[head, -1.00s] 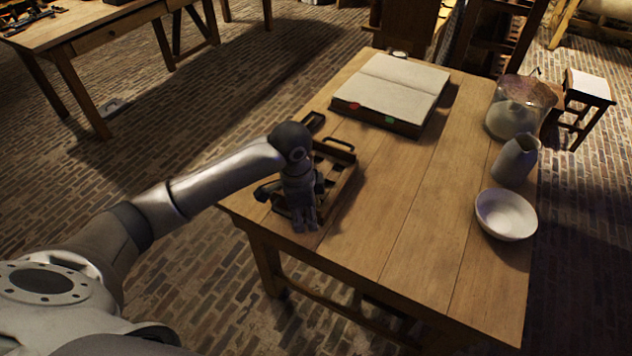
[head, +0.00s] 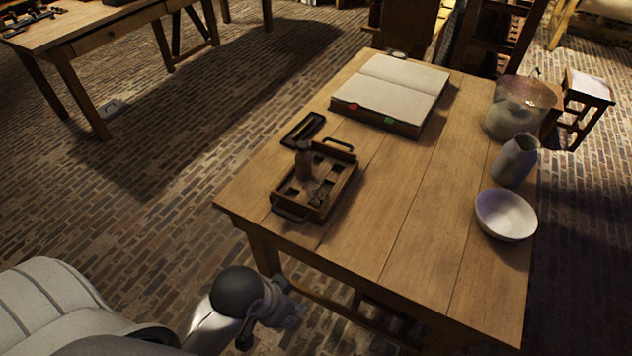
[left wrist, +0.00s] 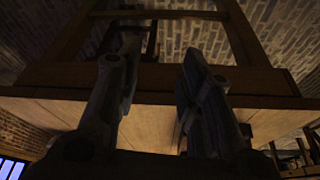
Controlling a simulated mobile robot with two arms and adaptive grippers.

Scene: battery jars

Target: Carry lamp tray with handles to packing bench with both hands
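The wooden lamp tray (head: 341,192) sits on the near left part of the table, with one handle (head: 339,144) at its far end and one handle (head: 290,213) at its near end. A small dark upright object (head: 304,162) stands in it. My left gripper (head: 292,316) is below and in front of the table's near left edge, apart from the tray. In the left wrist view its two fingers (left wrist: 160,58) are spread with nothing between them. My right gripper is out of view. Another wooden bench (head: 85,30) stands at the upper left; I cannot tell if it is the packing bench.
A small dark open box (head: 303,130) lies just behind the tray. An open book (head: 392,90), a glass jar (head: 517,108), a grey pitcher (head: 515,160) and a white bowl (head: 506,214) are on the same table.

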